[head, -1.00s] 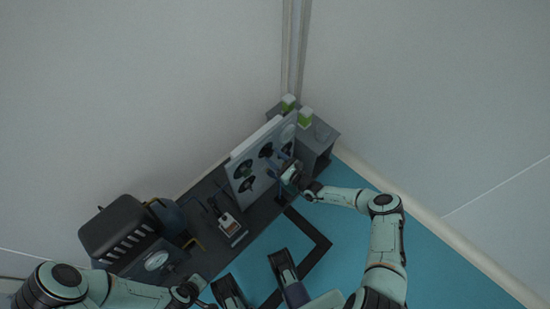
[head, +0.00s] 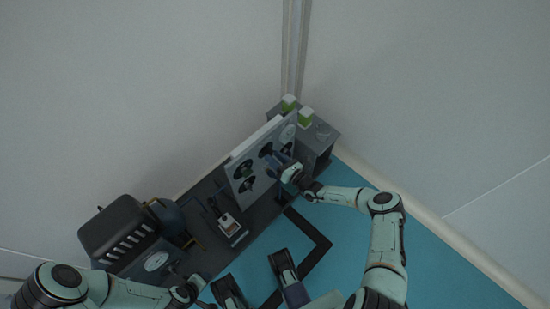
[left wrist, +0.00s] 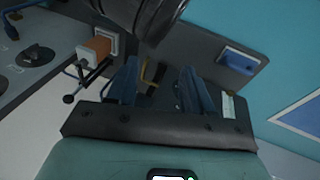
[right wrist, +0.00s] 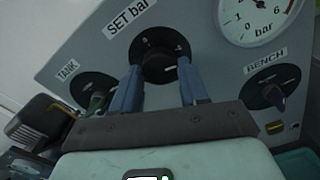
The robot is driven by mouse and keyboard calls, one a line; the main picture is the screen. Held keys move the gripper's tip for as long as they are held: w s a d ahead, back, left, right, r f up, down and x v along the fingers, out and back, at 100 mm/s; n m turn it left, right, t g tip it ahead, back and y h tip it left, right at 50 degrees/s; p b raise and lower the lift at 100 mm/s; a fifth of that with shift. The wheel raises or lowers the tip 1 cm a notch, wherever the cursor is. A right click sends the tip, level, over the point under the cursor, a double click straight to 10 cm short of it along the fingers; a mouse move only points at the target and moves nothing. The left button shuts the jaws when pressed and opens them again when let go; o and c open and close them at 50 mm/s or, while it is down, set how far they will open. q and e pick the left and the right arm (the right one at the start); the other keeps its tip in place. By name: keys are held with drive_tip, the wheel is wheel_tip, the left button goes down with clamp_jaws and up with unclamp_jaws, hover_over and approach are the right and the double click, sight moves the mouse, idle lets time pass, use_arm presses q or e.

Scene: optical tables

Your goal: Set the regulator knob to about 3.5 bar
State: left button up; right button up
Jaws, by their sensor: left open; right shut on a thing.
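The black regulator knob (right wrist: 154,58) sits on the grey panel (right wrist: 215,75) below the "SET bar" label (right wrist: 127,14). My right gripper (right wrist: 160,76) is shut on the knob, with one blue finger on each side; it also shows at the panel in the head view (head: 275,162). The white gauge (right wrist: 255,18), marked in bar, is partly cut off at the upper right, and I cannot read its needle surely. My left gripper (left wrist: 157,80) is open and empty, away from the panel.
A green TANK handle (right wrist: 96,101) is left of the knob and a purple BENCH handle (right wrist: 274,94) is right of it, both close to my right fingers. A dark boxy device (head: 122,226) stands at the bench's left end. Blue floor (head: 440,255) lies open at right.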

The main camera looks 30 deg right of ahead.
sight(271, 155)
drive_tip(key=m+b, duration=0.1)
drive_tip(key=m, duration=0.5)
drive_tip(key=shift+s+f, duration=0.1)
drive_tip(key=shift+f, duration=0.05)
use_arm(q)
drive_tip(key=f, duration=0.1)
drive_tip(key=a+f, duration=0.1)
drive_tip(key=shift+s+a+f+b, duration=0.1)
drive_tip(key=shift+f+b, duration=0.3)
use_arm(e)
drive_tip(key=m, duration=0.4)
use_arm(q)
drive_tip(key=shift+s+f, duration=0.1)
use_arm(e)
drive_tip(key=shift+m, duration=0.4)
drive_tip(key=o, duration=1.1)
drive_tip(key=shift+c, duration=0.2)
